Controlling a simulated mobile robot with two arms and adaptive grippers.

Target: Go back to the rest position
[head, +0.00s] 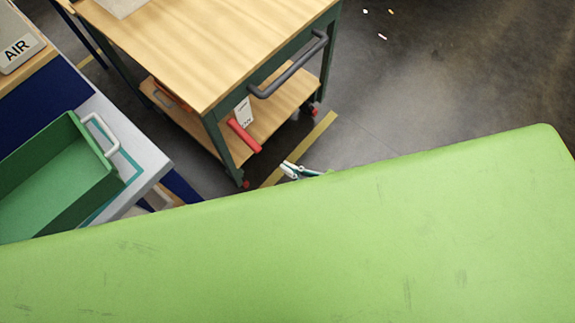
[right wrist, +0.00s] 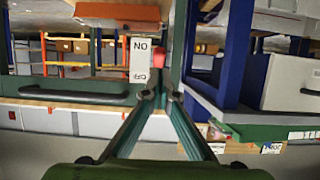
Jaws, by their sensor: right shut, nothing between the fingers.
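My right gripper (head: 290,170) shows only by its fingertips, just past the edge of a large light green surface in the head view. The rest of it is hidden. In the right wrist view its two teal fingers (right wrist: 158,96) meet at their tips, with nothing between them. The tips are over open floor near the yellow line, apart from the cart in the head view. My left gripper is not in view.
A wood-topped cart (head: 220,45) with a grey handle (head: 290,67) stands ahead. It carries a red lever (head: 244,137) and a white label (head: 243,111). A green bin (head: 50,190) sits at left.

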